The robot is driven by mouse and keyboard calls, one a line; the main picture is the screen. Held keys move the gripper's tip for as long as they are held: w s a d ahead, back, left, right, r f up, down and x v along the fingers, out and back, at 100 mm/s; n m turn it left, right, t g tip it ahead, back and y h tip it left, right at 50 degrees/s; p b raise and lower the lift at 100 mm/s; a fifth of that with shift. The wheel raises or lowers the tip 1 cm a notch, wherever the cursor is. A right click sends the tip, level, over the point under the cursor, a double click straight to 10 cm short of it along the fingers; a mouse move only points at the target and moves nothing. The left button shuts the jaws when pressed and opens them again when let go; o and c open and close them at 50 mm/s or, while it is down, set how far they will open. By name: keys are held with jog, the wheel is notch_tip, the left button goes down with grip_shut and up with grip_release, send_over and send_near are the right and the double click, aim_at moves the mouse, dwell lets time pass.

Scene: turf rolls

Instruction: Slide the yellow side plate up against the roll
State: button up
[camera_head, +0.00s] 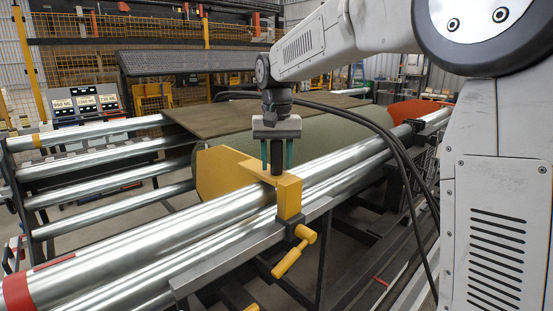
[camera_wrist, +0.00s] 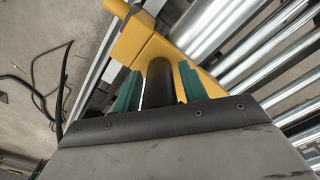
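The yellow side plate (camera_head: 222,173) stands on the metal rails in the head view, its yellow block with a black upright handle at the near side. The green turf roll (camera_head: 325,143) lies behind and to the right of it. The plate hides the roll's end, so I cannot tell whether they touch. My gripper (camera_head: 278,163) points down with its two teal fingers on either side of the black handle (camera_wrist: 159,82). Narrow gaps show between fingers and handle, so the gripper looks open around it. The yellow bracket also shows in the wrist view (camera_wrist: 140,43).
Shiny rails (camera_head: 150,240) run diagonally across the machine. A yellow clamp lever (camera_head: 288,262) hangs below the block on the near edge. Black cables arc over the roll at the right. A dark flat sheet (camera_head: 225,113) lies behind the plate.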

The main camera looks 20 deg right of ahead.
grip_shut()
jog(key=w+d, duration=0.1)
jog(key=d, duration=0.1)
jog(key=w+d, duration=0.1)
jog(key=d, duration=0.2)
jog(key=w+d, duration=0.1)
jog(key=d, duration=0.2)
jog(key=shift+w+d, duration=0.15)
jog(key=shift+w, duration=0.05)
jog(key=shift+o, duration=1.5)
grip_release()
notch_tip(320, 180, up, 8)
